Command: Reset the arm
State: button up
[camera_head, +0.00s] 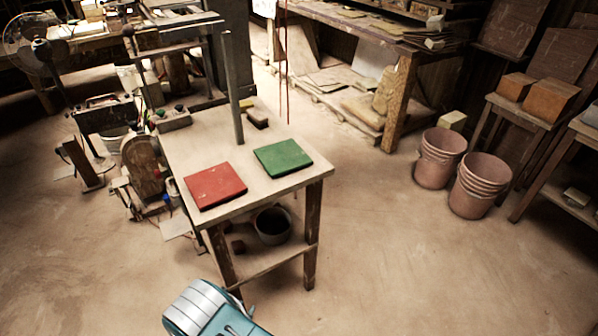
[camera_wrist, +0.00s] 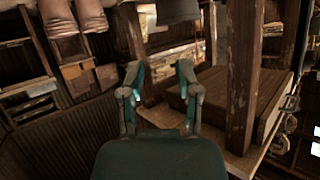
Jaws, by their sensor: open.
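My gripper (camera_wrist: 160,88) shows in the wrist view with its two fingers apart and nothing between them. In the head view a teal and white part of my arm shows at the bottom edge, low in front of the table; the fingers are not visible there. A red tile (camera_head: 215,186) and a green tile (camera_head: 283,157) lie flat and apart on the small wooden table (camera_head: 250,190). My arm is clear of both tiles.
A grey post (camera_head: 232,90) rises from the table behind the tiles. A dark bucket (camera_head: 273,225) sits on the table's lower shelf. Stacked pink buckets (camera_head: 440,158) stand on the floor at right. The floor (camera_head: 400,260) right of the table is open.

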jog(key=w+a+r+g+y, duration=0.1)
jog(key=w+r+y, duration=0.1)
jog(key=w+r, duration=0.5)
jog(key=w+a+r+g+y, duration=0.15)
jog(key=w+r, duration=0.25)
jog(key=r, duration=0.8)
jog(key=d+r+n+g+y, duration=0.1)
jog(key=d+r+y, duration=0.15)
jog(key=r, duration=0.65)
jog(key=d+r+n+y, duration=0.1)
jog(key=d+r, duration=0.3)
jog(key=r, duration=0.5)
jog(key=s+d+r+n+g, duration=0.2)
jog(key=s+d+r, duration=0.6)
jog(key=d+r, duration=0.45)
jog(key=s+d+r+h, duration=0.1)
jog(key=s+d+h, duration=0.1)
jog(key=s+d, duration=0.6)
jog(key=s+d+r+g+h, duration=0.1)
jog(key=s+d+r, duration=0.1)
jog(key=s+d, duration=0.6)
jog(key=s, duration=0.3)
jog(key=shift+s+h, duration=0.25)
jog(key=shift+h, duration=0.15)
jog(key=shift+g, duration=0.25)
